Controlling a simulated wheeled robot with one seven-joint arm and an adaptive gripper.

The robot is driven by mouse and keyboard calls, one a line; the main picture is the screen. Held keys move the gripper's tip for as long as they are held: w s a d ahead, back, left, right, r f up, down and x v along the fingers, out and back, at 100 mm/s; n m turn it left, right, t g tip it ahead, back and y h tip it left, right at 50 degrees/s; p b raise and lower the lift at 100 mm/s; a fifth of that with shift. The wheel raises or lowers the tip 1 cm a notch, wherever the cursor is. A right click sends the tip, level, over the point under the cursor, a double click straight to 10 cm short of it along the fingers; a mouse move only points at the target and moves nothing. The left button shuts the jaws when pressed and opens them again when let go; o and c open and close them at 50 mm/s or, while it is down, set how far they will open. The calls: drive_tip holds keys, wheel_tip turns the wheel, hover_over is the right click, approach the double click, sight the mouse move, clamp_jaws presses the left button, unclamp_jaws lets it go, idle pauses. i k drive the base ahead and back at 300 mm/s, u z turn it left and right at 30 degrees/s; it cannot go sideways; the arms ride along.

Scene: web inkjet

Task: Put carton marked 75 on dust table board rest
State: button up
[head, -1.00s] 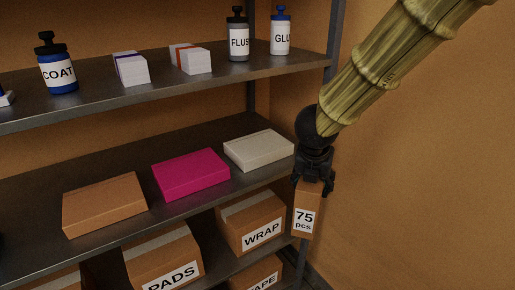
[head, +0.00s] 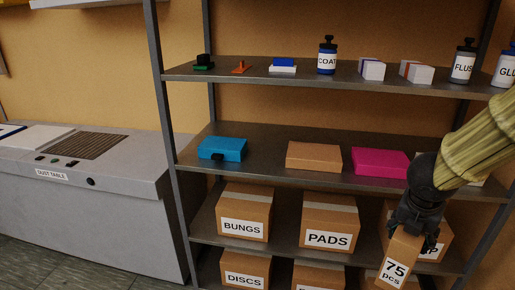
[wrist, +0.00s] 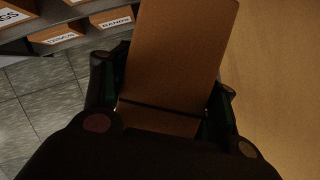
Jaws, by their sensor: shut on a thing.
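My gripper (head: 418,222) is shut on the brown carton marked 75 pcs (head: 398,260). The carton hangs slightly tilted below the fingers, in front of the shelf unit at the lower right of the head view. In the wrist view the carton (wrist: 183,50) fills the middle between the fingers. The dust table (head: 100,210), a grey cabinet with a label, stands at the left of the head view. A slatted dark grille (head: 88,145) and small buttons are on its top. A pale flat board-like area (head: 35,136) lies left of the grille; I cannot tell if it is the board rest.
Open floor (head: 95,270) lies before the dust table.

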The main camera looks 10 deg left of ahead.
sight(146, 156)
drive_tip(key=z, duration=0.1)
drive_tip(key=k, duration=0.25)
drive_tip(key=u, duration=1.55)
drive_tip(key=i, duration=0.85)
drive_tip(key=u, duration=0.35)
drive_tip(key=i, duration=1.5)
drive_tip(key=z, duration=0.75)
